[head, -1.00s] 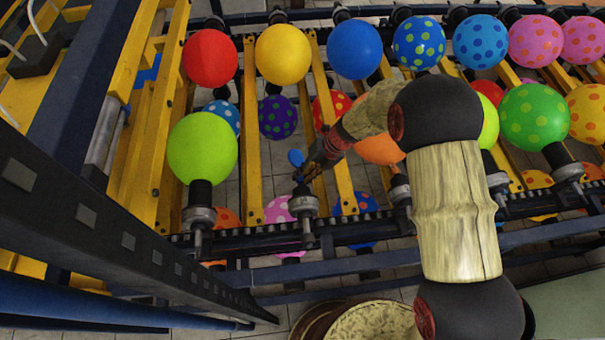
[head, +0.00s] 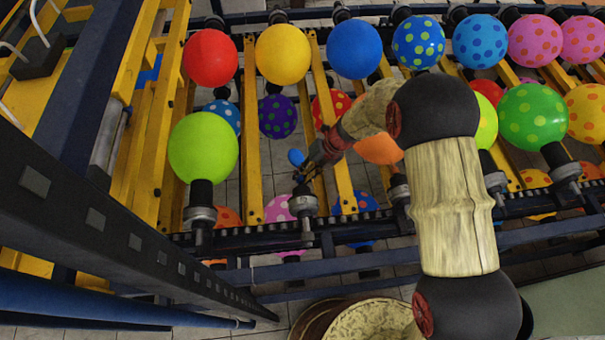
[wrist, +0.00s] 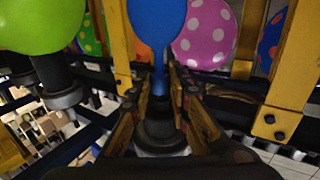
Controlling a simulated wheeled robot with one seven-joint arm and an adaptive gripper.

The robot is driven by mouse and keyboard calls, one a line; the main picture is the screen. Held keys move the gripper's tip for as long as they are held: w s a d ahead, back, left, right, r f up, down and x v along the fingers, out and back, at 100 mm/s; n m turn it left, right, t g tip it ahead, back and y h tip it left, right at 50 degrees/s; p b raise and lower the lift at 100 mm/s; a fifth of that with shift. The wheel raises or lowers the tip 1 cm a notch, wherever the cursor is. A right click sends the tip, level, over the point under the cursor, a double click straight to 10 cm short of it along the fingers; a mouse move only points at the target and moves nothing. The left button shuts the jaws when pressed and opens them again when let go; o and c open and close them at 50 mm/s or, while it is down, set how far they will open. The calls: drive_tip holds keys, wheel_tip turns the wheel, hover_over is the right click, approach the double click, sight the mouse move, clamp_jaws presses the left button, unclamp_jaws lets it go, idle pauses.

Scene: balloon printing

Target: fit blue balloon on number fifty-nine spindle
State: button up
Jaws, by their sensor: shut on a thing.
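The small blue balloon (head: 295,157) is held upright above a spindle (head: 303,205) in the front row. In the wrist view the blue balloon (wrist: 157,22) fills the top middle, with its narrow neck running down between my fingers. My gripper (head: 304,174) is shut on this neck; it also shows in the wrist view (wrist: 159,96). The dark, round spindle top (wrist: 160,132) shows below and between the fingers. I cannot tell whether the neck touches or surrounds the spindle. No spindle number is readable.
A lime balloon (head: 203,148) stands on the spindle to the left. A pink dotted balloon (wrist: 204,34) is close to the blue one in the wrist view. Yellow bars (head: 251,140) flank the gripper. A back row holds several inflated balloons, including a larger blue one (head: 355,49).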

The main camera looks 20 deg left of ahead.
drive_tip(key=shift+s+d+p, duration=0.3)
drive_tip(key=shift+s, duration=0.2)
idle(0.8)
drive_tip(key=o, duration=0.7)
drive_tip(key=shift+o, duration=0.5)
drive_tip(key=shift+r, duration=0.15)
drive_tip(key=p+v, duration=0.8)
drive_tip(key=shift+d+r, duration=0.25)
drive_tip(key=shift+r, duration=0.05)
